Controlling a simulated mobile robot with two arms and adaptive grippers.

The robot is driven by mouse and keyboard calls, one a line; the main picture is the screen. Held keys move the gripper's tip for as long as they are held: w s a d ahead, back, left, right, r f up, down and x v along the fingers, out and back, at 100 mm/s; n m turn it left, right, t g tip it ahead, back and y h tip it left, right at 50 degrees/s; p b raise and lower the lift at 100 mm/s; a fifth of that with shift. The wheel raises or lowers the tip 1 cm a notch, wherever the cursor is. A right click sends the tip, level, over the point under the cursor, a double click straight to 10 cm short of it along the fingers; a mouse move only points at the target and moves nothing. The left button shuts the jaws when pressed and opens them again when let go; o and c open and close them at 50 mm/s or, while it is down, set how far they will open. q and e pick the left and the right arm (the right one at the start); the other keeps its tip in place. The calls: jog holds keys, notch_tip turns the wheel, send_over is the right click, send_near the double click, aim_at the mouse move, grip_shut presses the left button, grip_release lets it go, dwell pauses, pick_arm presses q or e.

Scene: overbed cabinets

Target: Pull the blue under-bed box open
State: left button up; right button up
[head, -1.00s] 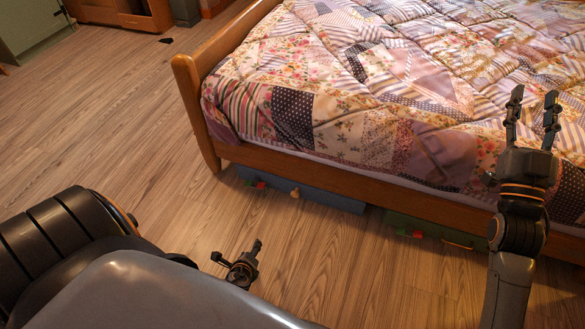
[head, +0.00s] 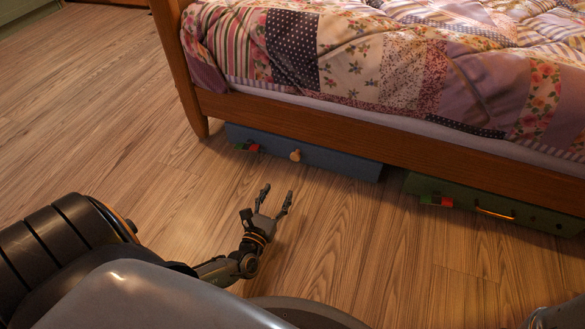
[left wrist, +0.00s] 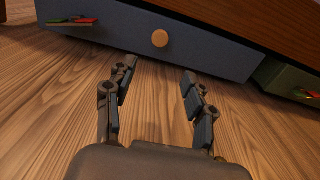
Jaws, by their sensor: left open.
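The blue under-bed box (head: 335,162) sits under the bed's side rail with its front face showing. A round wooden knob (head: 295,156) is on its front. In the left wrist view the box front (left wrist: 215,52) spans the top, and the knob (left wrist: 160,38) is ahead of and between the fingers. My left gripper (head: 276,194) is open and empty, low over the floor in front of the box, apart from the knob. It also shows in the left wrist view (left wrist: 158,76). My right gripper is out of the head view; only a bit of that arm shows at the lower right corner.
A green under-bed box (head: 480,203) with a bar handle (head: 495,213) is to the right of the blue one. The wooden bed (head: 350,135) overhangs both, with a leg (head: 199,120) left of the blue box. The floor (head: 100,150) is clear at left.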

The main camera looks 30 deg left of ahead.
aim_at(294, 159)
pick_arm(q)
jog(key=b+x, duration=0.5)
jog(key=x, duration=0.7)
jog(key=shift+a+f+b, duration=0.1)
jog(key=shift+f+b, duration=0.05)
jog(key=shift+b, duration=0.15)
jog(key=shift+w+a, duration=0.15)
jog(key=shift+w, duration=0.55)
jog(key=shift+c, duration=0.4)
grip_shut()
